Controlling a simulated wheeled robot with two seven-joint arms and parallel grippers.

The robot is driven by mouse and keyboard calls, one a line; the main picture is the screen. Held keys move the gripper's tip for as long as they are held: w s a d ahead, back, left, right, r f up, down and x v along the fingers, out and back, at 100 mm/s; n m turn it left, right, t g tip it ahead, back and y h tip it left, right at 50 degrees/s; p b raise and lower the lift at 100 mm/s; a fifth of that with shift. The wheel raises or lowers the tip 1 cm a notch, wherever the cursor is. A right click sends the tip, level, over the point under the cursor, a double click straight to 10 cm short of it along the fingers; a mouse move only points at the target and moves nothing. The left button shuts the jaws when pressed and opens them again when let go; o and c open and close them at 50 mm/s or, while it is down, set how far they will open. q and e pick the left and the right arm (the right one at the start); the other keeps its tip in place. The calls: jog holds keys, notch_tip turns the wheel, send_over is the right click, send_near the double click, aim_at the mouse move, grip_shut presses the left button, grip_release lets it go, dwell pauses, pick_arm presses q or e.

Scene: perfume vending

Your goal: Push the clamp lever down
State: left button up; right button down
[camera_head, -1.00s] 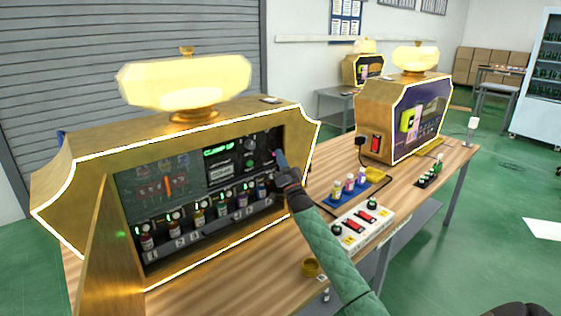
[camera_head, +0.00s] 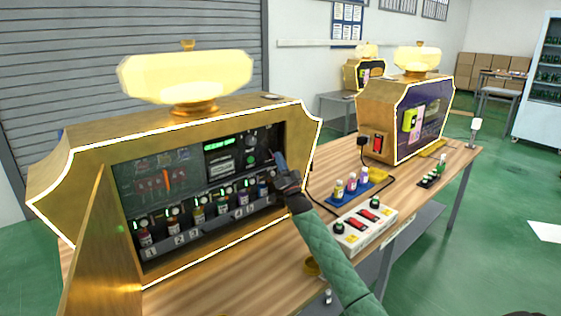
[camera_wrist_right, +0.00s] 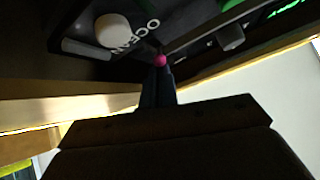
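The open gold perfume machine (camera_head: 60,190) stands at the left of the table, with a dark inner panel. My right gripper (camera_head: 279,160) reaches in at the right end of that panel. In the right wrist view its two fingers (camera_wrist_right: 158,82) are together. A small pink round tip (camera_wrist_right: 160,60), which may be the end of the clamp lever, shows right at the fingertips; I cannot tell whether they touch it. The rest of the lever is hidden or too dark to make out. My left gripper is not in view.
Several small bottles (camera_head: 198,214) stand in a row low in the machine. A white switch box (camera_head: 352,238) and a blue tray (camera_head: 337,205) with bottles lie to the right on the wooden table. A second gold machine (camera_head: 376,95) stands behind them.

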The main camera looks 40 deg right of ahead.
jog(key=shift+a+f, duration=0.15)
jog(key=shift+f, duration=0.25)
